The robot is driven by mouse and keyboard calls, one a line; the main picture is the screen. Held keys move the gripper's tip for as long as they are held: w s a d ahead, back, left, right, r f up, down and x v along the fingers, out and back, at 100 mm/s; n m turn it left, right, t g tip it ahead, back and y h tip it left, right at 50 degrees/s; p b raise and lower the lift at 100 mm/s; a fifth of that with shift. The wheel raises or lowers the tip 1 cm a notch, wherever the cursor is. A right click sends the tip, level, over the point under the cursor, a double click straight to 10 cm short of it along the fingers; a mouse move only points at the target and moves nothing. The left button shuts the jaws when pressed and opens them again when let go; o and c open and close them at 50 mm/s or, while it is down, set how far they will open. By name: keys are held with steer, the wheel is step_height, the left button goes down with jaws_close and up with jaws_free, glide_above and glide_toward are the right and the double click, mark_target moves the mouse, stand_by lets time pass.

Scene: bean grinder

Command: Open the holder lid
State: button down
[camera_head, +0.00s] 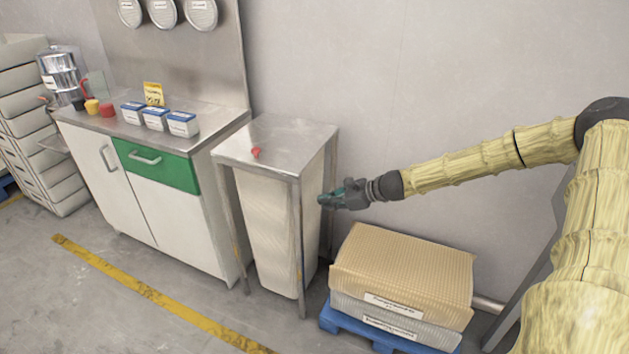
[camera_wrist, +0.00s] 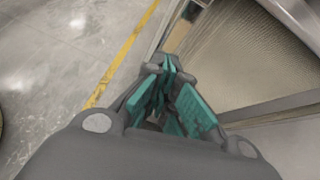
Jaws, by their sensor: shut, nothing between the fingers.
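The holder is a narrow metal-framed stand with a flat grey lid (camera_head: 277,143) on top. The lid lies level and closed, with a small red knob (camera_head: 256,152) near its front edge. A tall whitish ribbed bin (camera_head: 268,225) hangs inside the frame below it. My gripper (camera_head: 323,202) is at the right side of the holder, below lid height, with its fingers pointing left. Its teal-padded fingers are shut and empty, and they also show in the wrist view (camera_wrist: 168,75). I cannot tell whether they touch the frame.
A white cabinet (camera_head: 125,190) with a green drawer (camera_head: 158,164) stands left of the holder, with small boxes (camera_head: 156,117) on top. The wall is close behind. Floor in front is clear.

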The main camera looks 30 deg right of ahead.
steer(key=w+d+r+m+t+b, duration=0.1)
steer(key=w+d+r+m+t, duration=0.1)
steer(key=d+r+m, duration=0.3)
steer(key=shift+w+a+f+n+y+b, duration=0.1)
steer(key=shift+w+a+f+n+b, duration=0.25)
steer(key=shift+w+a+f, duration=0.7)
steer(key=shift+w+a+f+n+y+b, duration=0.1)
steer(key=shift+w+a+f+n+b, duration=0.3)
steer(key=shift+w, duration=1.15)
steer(key=shift+w+a+f+n+y+b, duration=0.15)
steer(key=shift+w+a+f+n, duration=0.3)
steer(key=shift+w+a+f, duration=0.65)
steer(key=shift+w+d+r+p, duration=0.1)
steer(key=shift+r+p, duration=0.25)
steer(key=shift+r, duration=0.9)
steer(key=shift+w+d+r+p, duration=0.1)
steer(key=shift+r+p, duration=0.25)
steer(key=shift+r, duration=0.85)
